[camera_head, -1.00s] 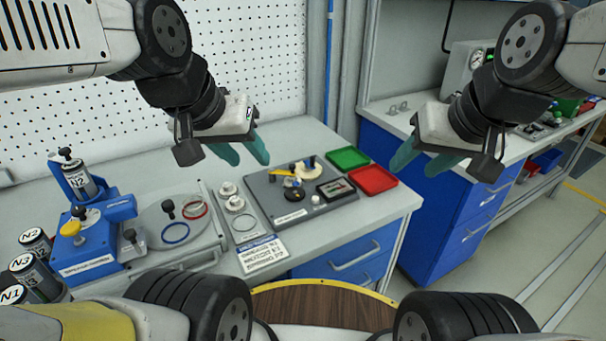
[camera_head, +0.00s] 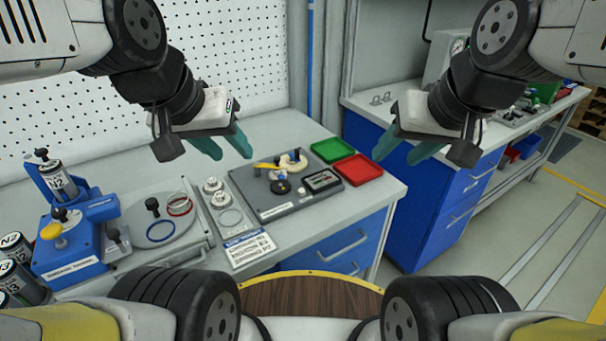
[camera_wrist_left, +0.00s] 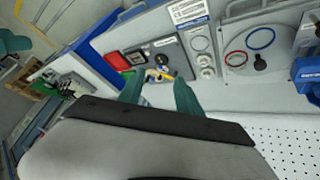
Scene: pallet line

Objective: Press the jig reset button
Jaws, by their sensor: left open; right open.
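A grey jig plate (camera_head: 243,186) lies on the bench below and right of my left gripper in the head view. It carries a black round piece (camera_head: 281,187), a small white button-like piece (camera_head: 301,190), a cream curved part (camera_head: 294,161), a yellow piece (camera_head: 264,165) and a dark-framed panel (camera_head: 322,181). Which piece is the reset button cannot be told. My left gripper (camera_head: 231,150) is open and empty, with teal fingers above the bench. In the left wrist view the plate (camera_wrist_left: 180,62) lies beyond the fingertips (camera_wrist_left: 158,93). My right gripper (camera_head: 400,153) is open and empty, right of the bench.
Green (camera_head: 332,150) and red (camera_head: 358,169) trays sit right of the plate. Left are ring seats (camera_head: 213,186), a round plate with rings (camera_head: 166,212) and a blue fixture with a yellow knob (camera_head: 54,232). A pegboard wall stands behind. A blue cabinet (camera_head: 410,195) stands right.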

